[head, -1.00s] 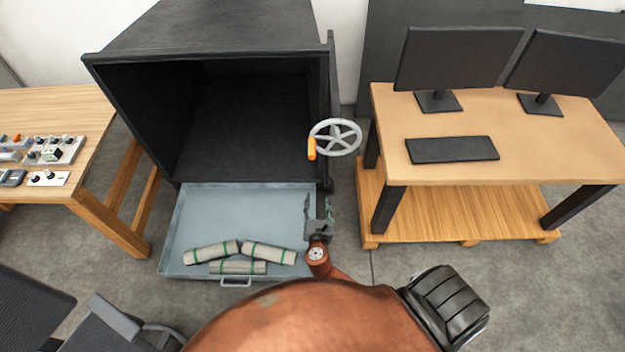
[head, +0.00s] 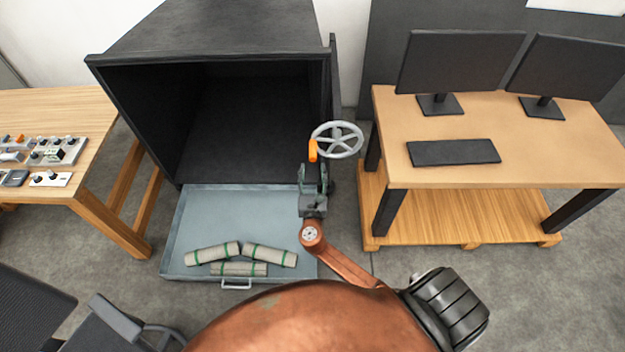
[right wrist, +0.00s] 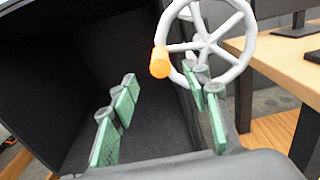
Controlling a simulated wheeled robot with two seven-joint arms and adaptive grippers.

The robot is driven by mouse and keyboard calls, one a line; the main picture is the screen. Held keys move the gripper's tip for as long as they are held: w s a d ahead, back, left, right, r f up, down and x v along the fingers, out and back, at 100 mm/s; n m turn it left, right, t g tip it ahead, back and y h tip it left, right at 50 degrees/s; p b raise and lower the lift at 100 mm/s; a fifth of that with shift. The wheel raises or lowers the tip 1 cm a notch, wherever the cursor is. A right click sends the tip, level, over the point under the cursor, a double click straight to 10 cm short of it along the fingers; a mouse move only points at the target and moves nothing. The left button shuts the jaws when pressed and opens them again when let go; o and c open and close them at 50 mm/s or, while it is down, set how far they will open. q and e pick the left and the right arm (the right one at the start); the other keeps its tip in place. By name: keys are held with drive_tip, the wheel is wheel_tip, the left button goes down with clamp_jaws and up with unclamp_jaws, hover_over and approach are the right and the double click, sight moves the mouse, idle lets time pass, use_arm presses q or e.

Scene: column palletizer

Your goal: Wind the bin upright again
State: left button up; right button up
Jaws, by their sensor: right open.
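The black bin (head: 215,42) is tipped, with its open mouth facing me. A grey handwheel (head: 350,140) with an orange handle (head: 313,150) is on the bin's right side. My right gripper (head: 314,172) is open and empty, just below the handle in the head view. In the right wrist view, the handle (right wrist: 160,63) and wheel (right wrist: 240,45) are ahead of the spread green finger pads (right wrist: 160,105); the fingers do not enclose the handle. My left gripper is not in view.
A grey tray (head: 200,205) with rolled, green-banded bundles (head: 240,269) lies before the bin's mouth. A desk with monitors (head: 540,165) stands close on the right. A wooden bench (head: 90,110) with control parts stands on the left.

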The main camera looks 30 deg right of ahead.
sight(313, 153)
drive_tip(key=shift+b+x, duration=0.95)
drive_tip(key=shift+x, duration=3.35)
drive_tip(key=shift+d, duration=0.1)
drive_tip(key=shift+c, duration=0.4)
clamp_jaws()
